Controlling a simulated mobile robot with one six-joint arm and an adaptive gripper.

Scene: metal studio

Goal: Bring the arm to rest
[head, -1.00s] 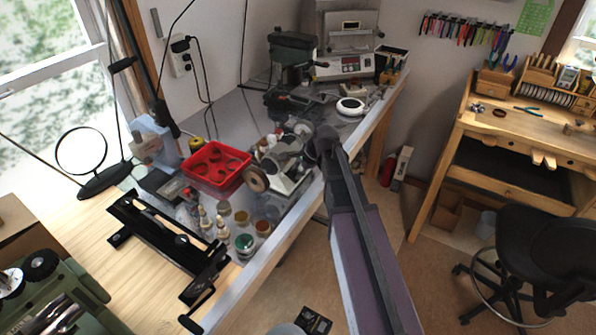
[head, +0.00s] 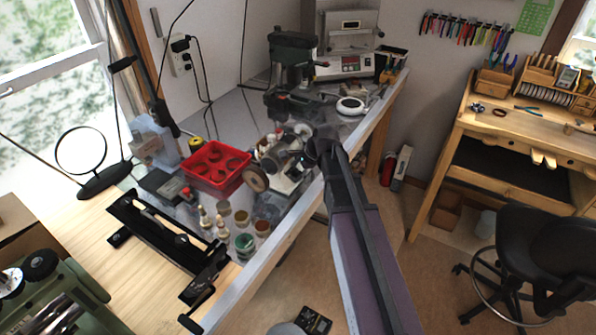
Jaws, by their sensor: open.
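My arm reaches from the bottom edge up to the front edge of the grey-topped workbench (head: 236,112). My gripper (head: 311,156) is a small dark shape at the arm's far end, over the bench's right edge beside the polishing machine. It is open, and I see nothing held in it. Its fingers are hard to make out against the dark clutter behind, and the wrist hides part of it.
A red tray (head: 216,166), a tan buffing wheel (head: 256,179) and several jars crowd the bench left of my gripper. A wooden desk (head: 520,125) and a black chair (head: 545,250) are at right, with floor between.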

